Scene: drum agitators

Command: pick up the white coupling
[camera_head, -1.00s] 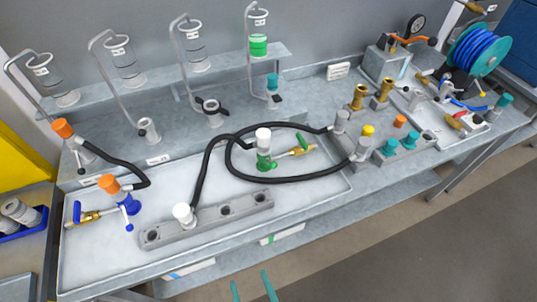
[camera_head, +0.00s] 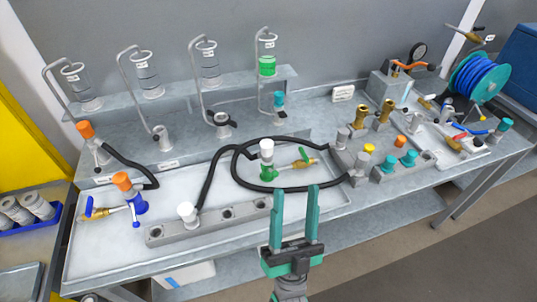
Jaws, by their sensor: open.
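Two white couplings show in the head view. One white coupling (camera_head: 187,211) sits at the left part of the grey rack (camera_head: 240,226), with a black hose (camera_head: 208,184) rising beside it. Another white coupling (camera_head: 267,149) stands upright on top of a green valve body (camera_head: 266,173), with the looped hose around it. My gripper (camera_head: 295,190) is open and empty, its two teal fingers pointing up in the picture. It shows right of the rack's right end, below and right of the green valve, apart from both white couplings.
Grey, brass and teal fittings (camera_head: 389,165) crowd a block at the right. The black hose loop crosses the middle. The tray's front left is bare.

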